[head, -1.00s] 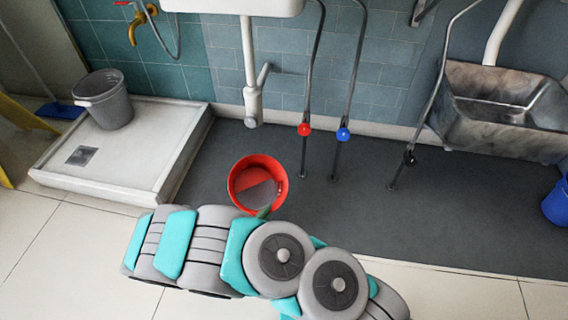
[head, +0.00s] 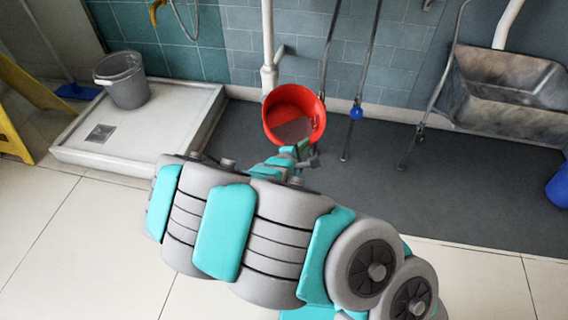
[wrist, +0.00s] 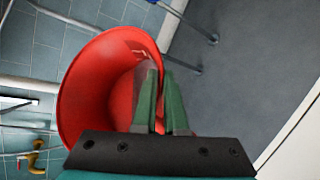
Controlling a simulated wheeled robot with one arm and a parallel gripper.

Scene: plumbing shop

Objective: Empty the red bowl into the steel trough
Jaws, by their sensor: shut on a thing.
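The red bowl (head: 293,100) shows in the head view in front of the tiled wall, tilted with its opening toward the camera. Some greyish contents (head: 292,130) lie low inside it. My gripper (head: 300,152) is at its near rim; in the wrist view the green fingers (wrist: 163,100) are shut on the wall of the red bowl (wrist: 95,95). The steel trough (head: 510,92) is mounted on the wall at the far right of the head view, well apart from the bowl. Its inside looks stained.
A grey bucket (head: 122,80) stands in the white shower tray (head: 75,140) at left. A blue bucket (head: 559,187) is at the right edge.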

